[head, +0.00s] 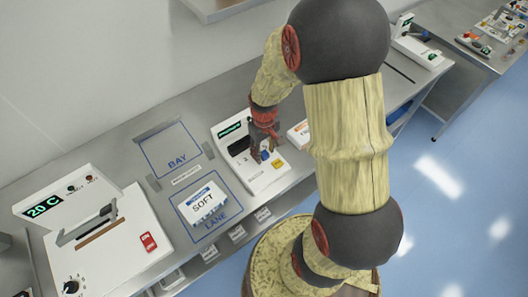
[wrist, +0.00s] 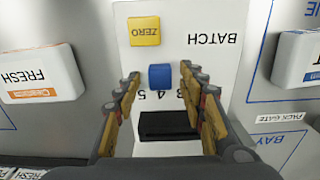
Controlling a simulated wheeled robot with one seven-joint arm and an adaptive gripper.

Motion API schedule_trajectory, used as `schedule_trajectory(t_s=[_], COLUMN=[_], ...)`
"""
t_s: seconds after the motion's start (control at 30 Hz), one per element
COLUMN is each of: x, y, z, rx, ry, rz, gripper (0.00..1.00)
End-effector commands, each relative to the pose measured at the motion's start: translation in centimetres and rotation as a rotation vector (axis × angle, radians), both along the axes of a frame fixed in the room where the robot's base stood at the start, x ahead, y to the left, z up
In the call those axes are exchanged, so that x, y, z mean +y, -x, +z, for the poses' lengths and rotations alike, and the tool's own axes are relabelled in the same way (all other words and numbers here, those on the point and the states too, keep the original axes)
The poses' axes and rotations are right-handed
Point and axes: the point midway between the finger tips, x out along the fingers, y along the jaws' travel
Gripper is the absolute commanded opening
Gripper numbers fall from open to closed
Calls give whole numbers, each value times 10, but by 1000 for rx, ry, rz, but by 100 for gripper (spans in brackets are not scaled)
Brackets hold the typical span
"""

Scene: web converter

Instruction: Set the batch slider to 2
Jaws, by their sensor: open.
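The batch slider's blue knob (wrist: 160,77) sits on a white panel (wrist: 205,75), below an upside-down BATCH label in the wrist view. Small digits run beside the knob, partly hidden by the fingers; a 4 and a 5 are legible. The knob appears by the 4, but its exact setting is unclear. My gripper (wrist: 160,80) is open, with one finger on each side of the knob; gaps show on both sides. In the head view my gripper (head: 264,141) is low over the panel (head: 262,181), by the blue knob (head: 264,155).
A yellow ZERO button (wrist: 145,31) is close to the knob. A dark slot (wrist: 168,124) lies on the other side. A FRESH pack (wrist: 38,75) is beside the panel. A SOFT pack (head: 203,205) lies on the LANE area. The BAY area (head: 168,147) is empty.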

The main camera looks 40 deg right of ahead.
Motion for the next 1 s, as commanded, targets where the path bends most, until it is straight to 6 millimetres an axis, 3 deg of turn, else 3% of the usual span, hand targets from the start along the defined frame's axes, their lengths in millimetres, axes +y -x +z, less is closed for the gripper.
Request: schedule_trajectory(t_s=[0.33,1.0], x=[0,0], y=[0,0], z=[-4,-4], rx=[-1,-1], ry=[0,0], rz=[0,0], gripper=[40,2])
